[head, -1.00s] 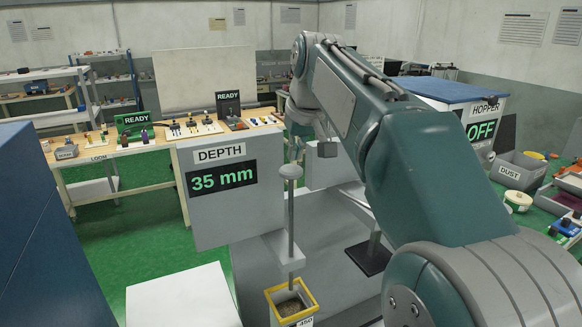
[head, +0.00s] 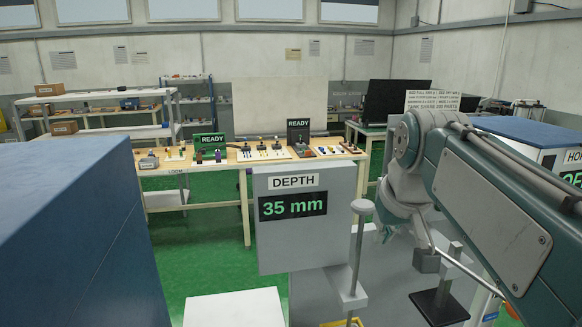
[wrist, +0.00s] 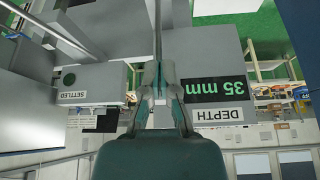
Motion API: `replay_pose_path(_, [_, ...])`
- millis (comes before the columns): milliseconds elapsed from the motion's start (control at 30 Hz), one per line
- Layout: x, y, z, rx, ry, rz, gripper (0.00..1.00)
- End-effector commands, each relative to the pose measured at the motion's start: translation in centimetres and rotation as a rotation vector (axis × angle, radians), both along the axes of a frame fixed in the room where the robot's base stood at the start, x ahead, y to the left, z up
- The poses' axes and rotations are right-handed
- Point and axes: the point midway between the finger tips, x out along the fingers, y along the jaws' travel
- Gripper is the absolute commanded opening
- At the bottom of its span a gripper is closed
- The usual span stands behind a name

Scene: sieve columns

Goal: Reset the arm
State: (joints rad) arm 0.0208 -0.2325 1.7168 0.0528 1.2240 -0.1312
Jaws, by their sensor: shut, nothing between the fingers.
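My arm reaches in from the right in the head view, bent at the elbow, with its wrist end beside the depth panel. My gripper (wrist: 158,72) shows in the wrist view with its fingers shut and nothing between them. The grey depth panel (head: 280,235) reads 35 mm in the head view and also shows upside down in the wrist view (wrist: 205,65). A grey rod with a round top (head: 361,206) stands just right of the panel. In the wrist view a box labelled SETTLED (wrist: 98,82) with a green light lies left of the fingers.
A blue cabinet (head: 85,235) fills the left foreground. A white box top (head: 235,308) is at the bottom. A wooden bench (head: 215,163) with small tools and READY signs stands behind. A blue-topped hopper (head: 540,135) is at right.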

Motion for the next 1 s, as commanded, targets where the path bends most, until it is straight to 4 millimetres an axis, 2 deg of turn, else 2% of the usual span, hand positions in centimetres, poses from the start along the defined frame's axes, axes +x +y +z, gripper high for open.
replay_pose_path(33, [-1.6,0.0,-1.0,0.0,-0.004,-0.009,0.0])
replay_pose_path(100, [-3.4,0.0,-2.4,0.0,-0.01,-0.022,0.0])
replay_pose_path(267, [-7.5,0.0,-6.1,0.0,-0.026,-0.05,0.0])
replay_pose_path(400, [-11.1,0.0,-10.0,0.002,-0.038,-0.072,0.0])
replay_pose_path(533, [-13.8,-0.1,-13.3,0.004,-0.048,-0.09,0.0])
replay_pose_path(700, [-15.6,-0.1,-15.8,0.005,-0.057,-0.102,0.0])
replay_pose_path(1000, [-15.7,-0.2,-16.1,0.005,-0.055,-0.103,0.0])
